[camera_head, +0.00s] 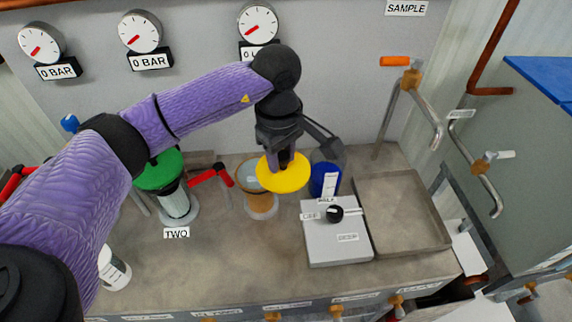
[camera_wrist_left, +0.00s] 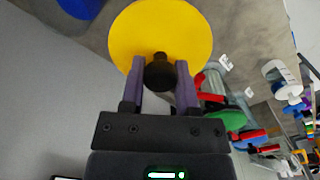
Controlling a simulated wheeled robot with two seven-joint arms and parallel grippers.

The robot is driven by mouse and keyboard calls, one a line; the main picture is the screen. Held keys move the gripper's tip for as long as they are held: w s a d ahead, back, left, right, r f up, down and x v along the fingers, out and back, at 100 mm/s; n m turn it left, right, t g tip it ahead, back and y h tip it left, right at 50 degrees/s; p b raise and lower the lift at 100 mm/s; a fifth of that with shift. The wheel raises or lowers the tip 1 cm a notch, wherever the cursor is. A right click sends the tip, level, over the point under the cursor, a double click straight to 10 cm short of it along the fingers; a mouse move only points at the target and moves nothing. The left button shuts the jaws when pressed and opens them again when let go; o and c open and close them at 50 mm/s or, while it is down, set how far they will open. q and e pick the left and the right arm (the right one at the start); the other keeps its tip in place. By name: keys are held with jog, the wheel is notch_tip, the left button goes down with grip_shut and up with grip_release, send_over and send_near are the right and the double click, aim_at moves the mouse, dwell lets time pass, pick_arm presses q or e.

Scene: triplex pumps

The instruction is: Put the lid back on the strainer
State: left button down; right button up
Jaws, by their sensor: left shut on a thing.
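My left gripper (camera_head: 284,158) is shut on the black knob of a round yellow lid (camera_head: 284,178). The left wrist view shows the knob (camera_wrist_left: 159,72) between the two purple fingers and the yellow disc (camera_wrist_left: 160,30) beyond them. In the head view the lid hangs above and slightly right of a clear, open-looking strainer body (camera_head: 261,204) with tan contents. The lid hides part of the strainer's rim, and I cannot tell the gap between them. The strainer is not identifiable in the left wrist view. My right gripper is in neither view.
A green-lidded strainer (camera_head: 174,203) marked TWO stands left, with a red valve handle (camera_head: 211,175) between. A blue-topped vessel (camera_head: 325,178) and a grey box (camera_head: 338,250) with a black knob are close on the right. An empty tray (camera_head: 428,248) lies farther right.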

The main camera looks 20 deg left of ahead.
pick_arm(q)
jog(key=a+n+p, duration=0.1)
jog(key=n, duration=0.1)
jog(key=w+a+r+n+p, duration=0.1)
jog(key=n, duration=0.1)
jog(key=n+p, duration=0.1)
jog(key=n, duration=0.1)
jog(key=shift+w+a+r, duration=0.2)
jog(key=shift+a+r, duration=0.15)
jog(key=shift+a, duration=0.05)
pick_arm(e)
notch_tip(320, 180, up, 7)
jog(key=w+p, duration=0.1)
jog(key=p, duration=0.2)
pick_arm(q)
jog(key=a+f+n+b, duration=0.1)
jog(key=f+n, duration=0.1)
jog(key=a+f+n+b, duration=0.1)
jog(key=f+n+b, duration=0.1)
jog(key=f+n, duration=0.1)
jog(key=a+f+n+b, duration=0.2)
jog(key=shift+w+f+n, duration=0.1)
jog(key=shift+f+n, duration=0.05)
jog(key=shift+n, duration=0.15)
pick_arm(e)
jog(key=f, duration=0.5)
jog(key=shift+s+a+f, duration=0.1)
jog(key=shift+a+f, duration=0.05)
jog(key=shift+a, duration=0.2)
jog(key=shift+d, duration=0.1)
